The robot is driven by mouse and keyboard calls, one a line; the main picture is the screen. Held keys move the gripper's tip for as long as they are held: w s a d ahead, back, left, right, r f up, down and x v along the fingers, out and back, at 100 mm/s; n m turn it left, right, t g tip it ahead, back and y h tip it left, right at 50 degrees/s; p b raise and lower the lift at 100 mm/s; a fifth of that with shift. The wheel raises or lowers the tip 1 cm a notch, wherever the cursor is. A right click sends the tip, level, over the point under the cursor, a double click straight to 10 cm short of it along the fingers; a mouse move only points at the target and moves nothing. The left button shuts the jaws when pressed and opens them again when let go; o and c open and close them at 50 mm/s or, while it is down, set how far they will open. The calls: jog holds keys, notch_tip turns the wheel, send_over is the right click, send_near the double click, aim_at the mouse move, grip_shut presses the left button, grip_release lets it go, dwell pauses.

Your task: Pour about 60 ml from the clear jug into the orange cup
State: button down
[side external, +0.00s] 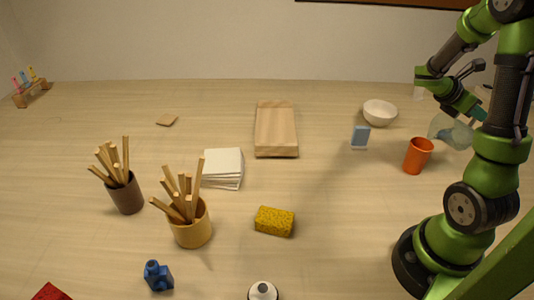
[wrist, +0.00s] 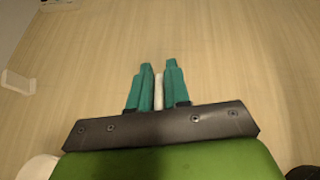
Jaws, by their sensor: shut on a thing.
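The orange cup (side external: 417,158) stands upright on the table at the right in the side external view. The clear jug (side external: 452,133) is just right of it, beside my arm, and looks tilted; its outline is faint. I cannot make out its liquid level or any stream. My gripper (side external: 478,113) has teal fingers and is shut at the jug, above and right of the cup. In the wrist view my gripper (wrist: 158,78) is shut on a thin pale strip (wrist: 158,92), apparently the jug's handle. The jug's body and the orange cup do not show there.
A white bowl (side external: 380,113) stands behind the cup, and a small blue-and-white item (side external: 360,137) stands to its left.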

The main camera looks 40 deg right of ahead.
jog(key=shift+w+a+r+g+h+p, duration=0.3)
jog(key=shift+r+g+h+p, duration=0.1)
jog(key=shift+r+p, duration=0.1)
jog(key=shift+w+a+r+g+h+p, duration=0.2)
jog(key=shift+a+r+g+h+p, duration=0.15)
jog(key=shift+r+h, duration=0.1)
dwell(2.0)
jog(key=shift+w+a+r+g+h, duration=0.25)
jog(key=shift+w+a+r, duration=0.05)
jog(key=shift+a, duration=0.05)
dwell(0.5)
jog(key=s+d+f+t+y, duration=0.1)
jog(key=f, duration=0.1)
jog(key=s+d+f+t+y, duration=0.1)
jog(key=y, duration=0.1)
jog(key=shift+d+f+t, duration=0.35)
jog(key=shift+t, duration=0.05)
jog(key=shift+s+d+t+y, duration=0.3)
jog(key=shift+t+y, duration=0.2)
jog(key=shift+y, duration=0.3)
jog(key=shift+f, duration=0.35)
jog(key=shift+s+d+y, duration=0.1)
jog(key=shift+y, duration=0.2)
